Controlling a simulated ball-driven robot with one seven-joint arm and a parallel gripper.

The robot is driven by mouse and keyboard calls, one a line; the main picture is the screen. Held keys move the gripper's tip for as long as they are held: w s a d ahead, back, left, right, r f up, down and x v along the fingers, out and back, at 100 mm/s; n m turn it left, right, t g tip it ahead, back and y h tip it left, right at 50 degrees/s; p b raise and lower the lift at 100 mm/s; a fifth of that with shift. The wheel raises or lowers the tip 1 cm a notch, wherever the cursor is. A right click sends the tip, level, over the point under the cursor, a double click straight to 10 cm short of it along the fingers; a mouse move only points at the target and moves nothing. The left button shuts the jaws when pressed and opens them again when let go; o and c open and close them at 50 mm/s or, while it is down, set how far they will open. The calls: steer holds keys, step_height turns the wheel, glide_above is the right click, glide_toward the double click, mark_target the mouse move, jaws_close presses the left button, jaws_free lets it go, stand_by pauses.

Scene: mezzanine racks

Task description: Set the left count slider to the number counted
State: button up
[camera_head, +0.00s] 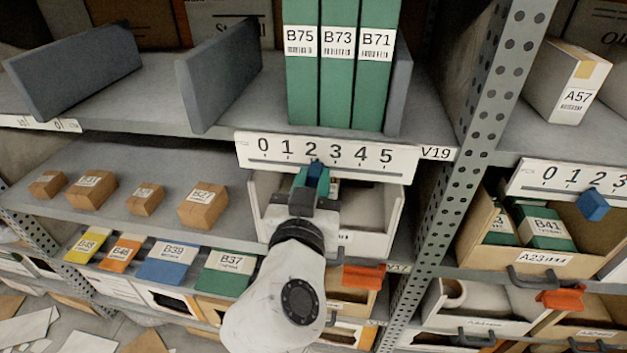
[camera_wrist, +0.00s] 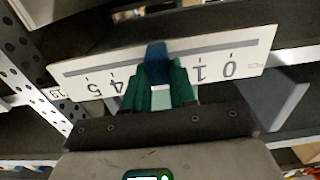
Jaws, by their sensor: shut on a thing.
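The left count slider is a white scale board (camera_head: 400,160) on the shelf edge, numbered 0 to 5, with a dark slot. Its blue knob (camera_head: 316,168) sits close to the 2; the exact setting is hard to tell. My gripper (camera_head: 312,180) is shut on the knob from the front. In the wrist view the board (camera_wrist: 260,45) appears upside down, with green fingertips (camera_wrist: 158,80) on both sides of the blue knob (camera_wrist: 156,52). The fingers hide the 2 and 3 there. Three green binders, B75 (camera_head: 301,80), B73 (camera_head: 338,80) and B71 (camera_head: 374,80), stand above the board.
Dark dividers (camera_head: 220,75) stand left of the binders. An open bin (camera_head: 390,215) is below the board. Small brown boxes (camera_head: 92,190) sit on the left shelf. A perforated post (camera_head: 480,130) separates a second slider board (camera_head: 530,180) with a blue knob (camera_head: 593,206).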

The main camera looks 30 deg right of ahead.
jaws_close()
steer(key=shift+w+a+f+b, duration=0.15)
steer(key=shift+w+a+b, duration=0.1)
steer(key=shift+b, duration=0.5)
steer(key=shift+w+a+r, duration=0.1)
steer(key=shift+a+r, duration=0.05)
steer(key=shift+r, duration=0.05)
